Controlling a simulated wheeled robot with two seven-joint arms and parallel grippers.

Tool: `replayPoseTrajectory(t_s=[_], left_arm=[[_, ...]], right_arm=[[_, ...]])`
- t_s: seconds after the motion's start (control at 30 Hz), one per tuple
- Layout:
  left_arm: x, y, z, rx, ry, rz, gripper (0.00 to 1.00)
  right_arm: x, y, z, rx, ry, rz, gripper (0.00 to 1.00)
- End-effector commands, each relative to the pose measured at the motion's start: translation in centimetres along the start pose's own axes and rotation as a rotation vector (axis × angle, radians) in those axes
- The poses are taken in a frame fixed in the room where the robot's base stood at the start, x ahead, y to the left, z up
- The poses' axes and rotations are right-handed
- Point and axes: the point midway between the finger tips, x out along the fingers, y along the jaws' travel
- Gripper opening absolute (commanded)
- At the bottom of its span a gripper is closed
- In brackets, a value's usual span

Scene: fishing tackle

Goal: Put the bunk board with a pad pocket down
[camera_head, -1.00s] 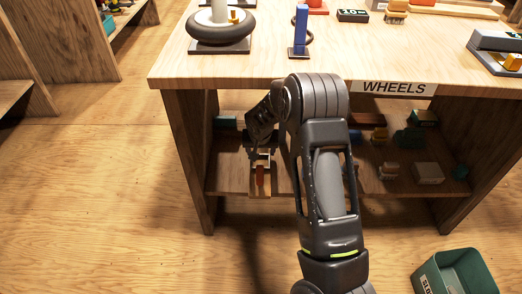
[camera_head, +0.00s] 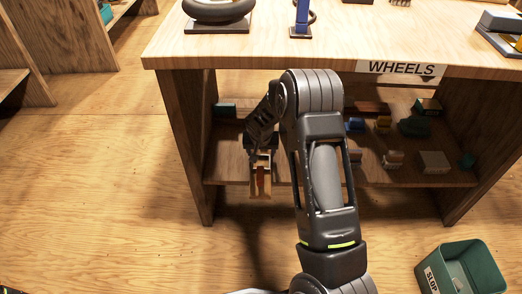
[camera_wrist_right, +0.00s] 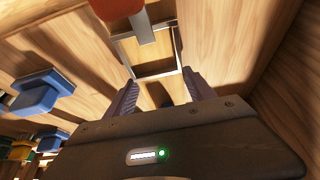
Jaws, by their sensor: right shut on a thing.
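The bunk board (camera_head: 261,188) is a small pale wooden piece with a reddish-brown strip along it, at the front edge of the shelf under the table. My right gripper (camera_head: 260,150) is shut on it, reaching in from above and partly hidden in shade. In the right wrist view, a wooden frame with a light rim (camera_wrist_right: 142,72) lies just past the fingertips of my right gripper (camera_wrist_right: 162,92), with a grey strip and a red-brown end above it. I cannot tell whether the board touches the shelf. My left gripper is not in view.
A green bin (camera_head: 462,268) stands on the floor at the right.

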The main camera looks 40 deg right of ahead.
Motion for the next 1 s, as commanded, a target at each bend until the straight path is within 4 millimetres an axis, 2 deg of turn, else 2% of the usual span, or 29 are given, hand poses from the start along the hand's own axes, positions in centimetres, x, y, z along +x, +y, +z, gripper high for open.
replayPoseTrajectory(t_s=[0.7,0.73,1.0], left_arm=[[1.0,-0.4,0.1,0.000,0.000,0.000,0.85],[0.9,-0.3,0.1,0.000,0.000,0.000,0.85],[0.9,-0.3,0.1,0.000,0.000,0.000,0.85]], right_arm=[[1.0,-0.1,0.3,-0.001,0.002,-0.001,0.00],[0.9,-0.1,0.3,-0.001,0.002,-0.001,0.64],[0.9,0.0,0.3,-0.001,0.001,-0.001,0.86]])
